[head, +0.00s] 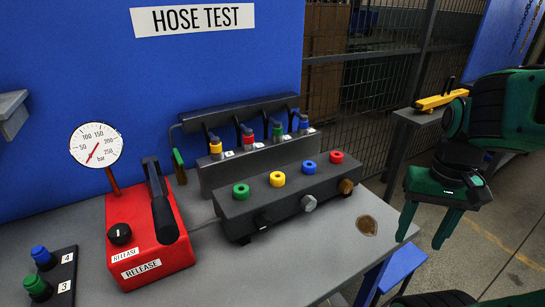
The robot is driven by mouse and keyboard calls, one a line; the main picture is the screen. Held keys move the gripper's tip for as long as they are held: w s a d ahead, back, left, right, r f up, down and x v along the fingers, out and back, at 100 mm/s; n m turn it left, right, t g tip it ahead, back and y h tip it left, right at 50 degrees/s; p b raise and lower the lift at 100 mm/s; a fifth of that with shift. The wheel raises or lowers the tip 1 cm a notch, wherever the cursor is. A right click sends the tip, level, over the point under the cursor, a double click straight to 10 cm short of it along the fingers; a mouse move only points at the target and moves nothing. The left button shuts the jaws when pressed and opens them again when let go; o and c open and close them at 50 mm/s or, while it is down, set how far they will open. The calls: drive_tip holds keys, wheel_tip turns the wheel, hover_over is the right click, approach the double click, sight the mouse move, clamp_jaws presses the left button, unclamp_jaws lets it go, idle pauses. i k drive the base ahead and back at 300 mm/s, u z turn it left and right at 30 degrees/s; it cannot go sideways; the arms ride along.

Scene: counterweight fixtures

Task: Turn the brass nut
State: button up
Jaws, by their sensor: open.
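The brass nut (346,187) is on the front face of the dark manifold block (245,211), near its right end. A silver nut (309,203) sits to its left on the same face. Green, yellow, blue and red ring-shaped ports line the block's top. My green gripper (420,242) hangs to the right of the nut, past the bench's right edge. Its two fingers point down, apart, with nothing between them. The gripper is clear of the nut and the block.
A red hand pump (150,235) with a pressure gauge (96,146) stands left of the block. Behind the block is a rack (220,175) with coloured hose connectors. A brown stain (367,225) marks the grey bench (290,270). The bench in front of the nut is otherwise clear.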

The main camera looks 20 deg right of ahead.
sight(346, 186)
drive_tip(key=z, duration=0.75)
drive_tip(key=k, duration=1.9)
drive_tip(key=u, duration=0.65)
drive_tip(key=i, duration=1)
drive_tip(key=z, duration=0.05)
